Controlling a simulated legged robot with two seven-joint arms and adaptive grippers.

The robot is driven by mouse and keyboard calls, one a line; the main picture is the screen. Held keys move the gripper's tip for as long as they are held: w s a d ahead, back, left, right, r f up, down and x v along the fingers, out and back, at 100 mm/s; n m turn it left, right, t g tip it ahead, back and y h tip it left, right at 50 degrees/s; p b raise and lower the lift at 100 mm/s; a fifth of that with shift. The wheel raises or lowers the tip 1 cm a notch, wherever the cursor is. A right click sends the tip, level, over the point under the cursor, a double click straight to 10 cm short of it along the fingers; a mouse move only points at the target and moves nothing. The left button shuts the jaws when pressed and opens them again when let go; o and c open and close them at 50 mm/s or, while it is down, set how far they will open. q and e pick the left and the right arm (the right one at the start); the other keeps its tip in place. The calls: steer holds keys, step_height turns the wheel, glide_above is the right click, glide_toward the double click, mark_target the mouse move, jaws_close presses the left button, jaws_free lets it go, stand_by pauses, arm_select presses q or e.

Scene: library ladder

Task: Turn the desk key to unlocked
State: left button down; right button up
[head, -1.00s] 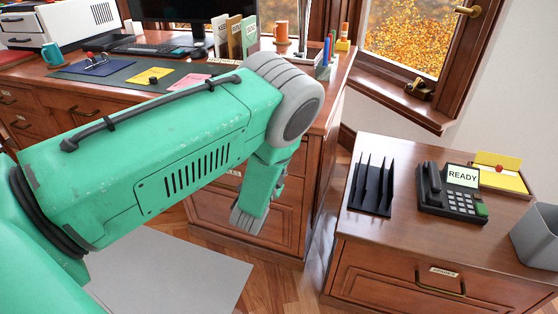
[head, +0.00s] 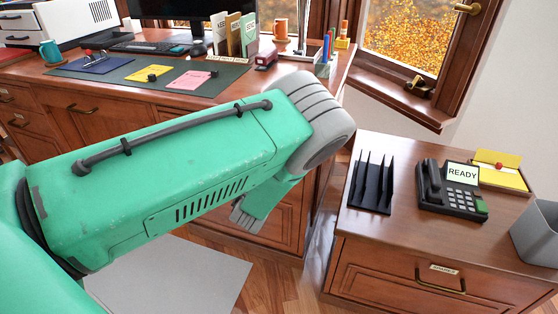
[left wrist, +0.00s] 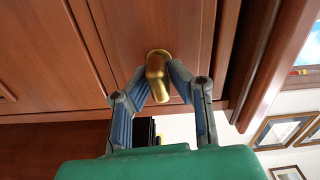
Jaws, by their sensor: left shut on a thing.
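The brass desk key (left wrist: 155,84) shows in the left wrist view, standing out from a round brass collar on a reddish-brown wood panel of the desk. My left gripper (left wrist: 159,80) is shut on it, with one dark finger on either side. The key's shaft leans slightly in that view. In the head view my green left arm crosses in front of the desk (head: 60,85) and hides the key. I cannot read any lock mark. My right gripper is in neither view.
A low cabinet (head: 330,262) stands at the right with a black file rack (head: 371,188), a phone (head: 450,190) reading READY and a yellow folder (head: 503,172). A grey bin (head: 535,235) is at the right edge. Bare floor lies between desk and cabinet.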

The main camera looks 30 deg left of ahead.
arm_select(q)
steer(key=shift+d+f, duration=0.3)
steer(key=shift+d, duration=0.05)
steer(key=c, duration=1.5)
jaws_free()
steer(key=shift+c, duration=0.2)
steer(key=shift+r, duration=0.15)
steer(key=shift+s, duration=0.55)
steer(key=v, duration=1.1)
steer(key=shift+w+d, duration=0.1)
